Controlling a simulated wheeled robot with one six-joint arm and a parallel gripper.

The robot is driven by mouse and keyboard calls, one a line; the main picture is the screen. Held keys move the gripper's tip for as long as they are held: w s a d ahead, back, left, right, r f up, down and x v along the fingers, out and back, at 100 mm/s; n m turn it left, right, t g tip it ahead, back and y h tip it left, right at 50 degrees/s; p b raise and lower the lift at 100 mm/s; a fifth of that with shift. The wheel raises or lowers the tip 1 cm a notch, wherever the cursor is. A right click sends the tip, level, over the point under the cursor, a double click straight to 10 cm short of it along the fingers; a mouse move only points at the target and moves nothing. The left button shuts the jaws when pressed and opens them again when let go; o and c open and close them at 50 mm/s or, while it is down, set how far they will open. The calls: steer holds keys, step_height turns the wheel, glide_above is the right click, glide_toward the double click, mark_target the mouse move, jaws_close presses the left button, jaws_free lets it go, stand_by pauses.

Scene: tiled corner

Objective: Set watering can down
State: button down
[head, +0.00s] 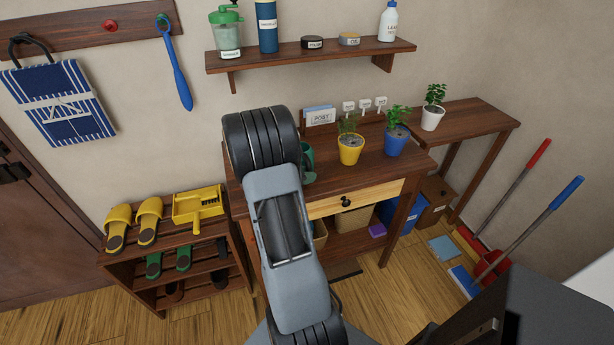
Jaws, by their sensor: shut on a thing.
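A dark green thing (307,164), likely the watering can, shows just to the right of my arm, at the left part of the wooden table (375,170). Most of it is hidden behind my arm, so I cannot tell whether it touches the tabletop. My arm reaches up through the middle of the view, and my gripper is hidden behind it.
On the table stand a yellow pot (350,150) and a blue pot (396,143) with plants. A white pot (432,118) stands on the side table (475,118). A wall shelf (310,54) with bottles and tins hangs above. A shoe rack (185,255) stands at left.

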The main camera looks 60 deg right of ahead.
steer(key=shift+f, duration=0.2)
steer(key=shift+f, duration=0.1)
steer(key=shift+f, duration=0.15)
steer(key=c, duration=1)
jaws_free()
steer(key=shift+c, duration=0.2)
steer(key=shift+p+v, duration=1.95)
steer(key=shift+v, duration=3.1)
